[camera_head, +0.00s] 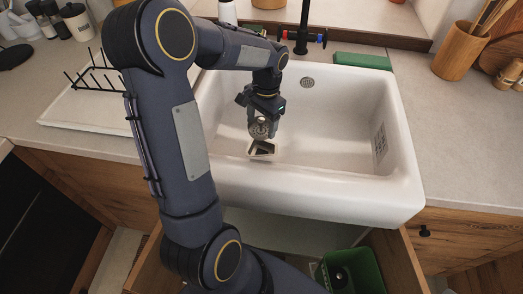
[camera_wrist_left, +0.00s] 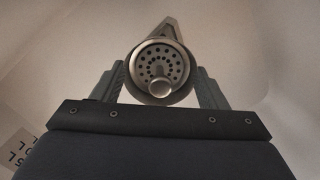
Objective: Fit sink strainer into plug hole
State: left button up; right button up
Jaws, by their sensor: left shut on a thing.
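The metal sink strainer (camera_head: 261,128) is held in my left gripper (camera_head: 262,122), low inside the white sink (camera_head: 350,185). In the left wrist view the strainer (camera_wrist_left: 160,72) is round, with rings of small holes and a knob facing the camera. The fingers of my left gripper (camera_wrist_left: 160,80) are shut on its two sides. No plug hole can be made out in the basin floor; my gripper and arm cover part of it. A round perforated grille (camera_head: 307,83) shows high on the sink's back wall. My right gripper is not in view.
A small pale angular thing with a dark middle (camera_head: 262,148) sits below the strainer; I cannot tell what it is. A black tap (camera_head: 302,35) stands behind the sink, a green sponge (camera_head: 362,61) to its right. A drawer with a green bin (camera_head: 365,268) is open below.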

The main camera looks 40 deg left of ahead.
pick_arm(q)
notch_tip(320, 180, down, 8)
jog(key=shift+f, duration=0.2)
dwell(0.3)
jog(key=shift+f+b, duration=0.45)
jog(key=shift+b, duration=0.05)
jog(key=shift+f, duration=0.15)
